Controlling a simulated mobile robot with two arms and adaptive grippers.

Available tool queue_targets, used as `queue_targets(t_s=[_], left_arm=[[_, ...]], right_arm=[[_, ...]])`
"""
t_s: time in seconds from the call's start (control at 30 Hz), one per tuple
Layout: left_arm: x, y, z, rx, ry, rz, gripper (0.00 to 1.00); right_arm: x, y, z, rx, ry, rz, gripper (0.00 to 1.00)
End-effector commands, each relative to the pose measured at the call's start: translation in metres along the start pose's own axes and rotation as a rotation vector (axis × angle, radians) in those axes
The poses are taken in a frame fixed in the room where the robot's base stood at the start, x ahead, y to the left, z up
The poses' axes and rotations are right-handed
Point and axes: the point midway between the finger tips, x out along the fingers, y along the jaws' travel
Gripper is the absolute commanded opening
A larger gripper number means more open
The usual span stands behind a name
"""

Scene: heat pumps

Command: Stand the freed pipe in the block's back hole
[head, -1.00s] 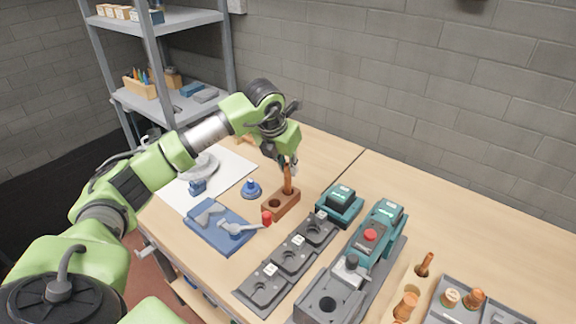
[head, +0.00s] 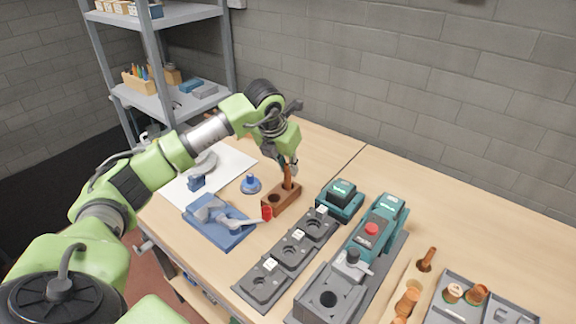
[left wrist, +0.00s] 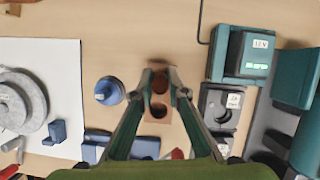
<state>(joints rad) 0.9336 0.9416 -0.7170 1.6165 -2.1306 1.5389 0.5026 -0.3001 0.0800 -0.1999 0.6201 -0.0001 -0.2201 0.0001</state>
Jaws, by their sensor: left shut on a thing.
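The wooden block (head: 281,201) stands on the table with a dark open front hole. The copper-coloured pipe (head: 287,179) is upright at the block's back hole; how deep it sits in the hole I cannot tell. My left gripper (head: 288,165) points down and is shut on the upper part of the pipe. In the left wrist view, the gripper (left wrist: 159,72) reaches over the block (left wrist: 157,123), with the front hole clear between the fingers. My right gripper is not in view.
A blue clamp fixture (head: 222,229) with a red-tipped lever lies left of the block, near a small blue knob (head: 251,184). Dark socket plates (head: 290,256) and a teal device (head: 341,199) are close on the right. Bare table lies behind the block.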

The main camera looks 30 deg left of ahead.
Motion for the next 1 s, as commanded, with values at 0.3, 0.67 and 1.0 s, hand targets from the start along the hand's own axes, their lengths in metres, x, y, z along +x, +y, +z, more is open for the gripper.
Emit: queue_targets(t_s=[0.3,0.67,1.0], left_arm=[[0.007,0.0,-0.003,0.0,0.0,0.0,0.0],[0.013,0.0,-0.006,0.0,0.0,0.001,0.0],[0.016,0.0,-0.007,0.0,0.004,0.0,0.25]], right_arm=[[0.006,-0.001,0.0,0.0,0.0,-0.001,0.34],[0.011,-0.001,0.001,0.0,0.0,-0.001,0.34],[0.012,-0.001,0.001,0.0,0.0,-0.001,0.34]])
